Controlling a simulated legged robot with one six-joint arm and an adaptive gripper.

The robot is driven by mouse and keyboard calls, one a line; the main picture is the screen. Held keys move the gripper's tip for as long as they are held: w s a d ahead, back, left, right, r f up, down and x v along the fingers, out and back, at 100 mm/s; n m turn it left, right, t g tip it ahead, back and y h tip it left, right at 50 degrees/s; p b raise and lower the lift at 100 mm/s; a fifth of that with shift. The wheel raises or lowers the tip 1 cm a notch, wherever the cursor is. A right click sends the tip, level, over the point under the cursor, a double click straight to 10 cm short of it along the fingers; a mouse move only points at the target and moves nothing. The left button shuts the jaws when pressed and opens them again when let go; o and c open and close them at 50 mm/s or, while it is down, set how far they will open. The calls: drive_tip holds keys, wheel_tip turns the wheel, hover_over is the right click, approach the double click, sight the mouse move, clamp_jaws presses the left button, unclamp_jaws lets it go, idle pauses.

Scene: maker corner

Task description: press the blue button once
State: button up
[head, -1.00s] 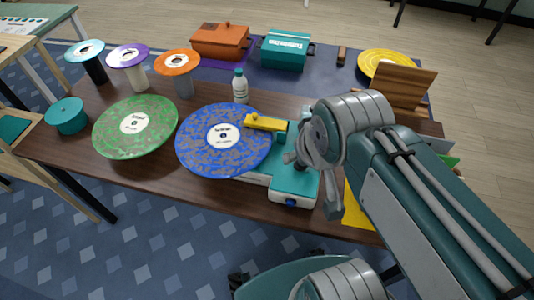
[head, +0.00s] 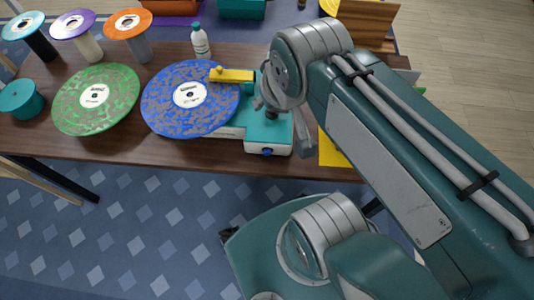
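The blue button (head: 267,152) is a small round knob on the front face of a teal and white record player (head: 252,131). A blue speckled record (head: 191,121) lies on the player, with a yellow tone arm (head: 231,75) over its right edge. My gripper (head: 305,134) hangs at the right end of the player, to the right of and a little above the button in the picture. It is partly hidden behind my arm, and its fingers are seen edge-on, so I cannot tell whether it is open. The button itself is uncovered.
A green speckled record (head: 98,100) and a teal round container (head: 21,99) lie left on the brown table (head: 160,150). Three small discs on stands are at the back left. A white bottle (head: 200,42) stands behind the player. A yellow sheet (head: 331,152) lies right.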

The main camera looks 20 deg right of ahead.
clamp_jaws()
idle(1.0)
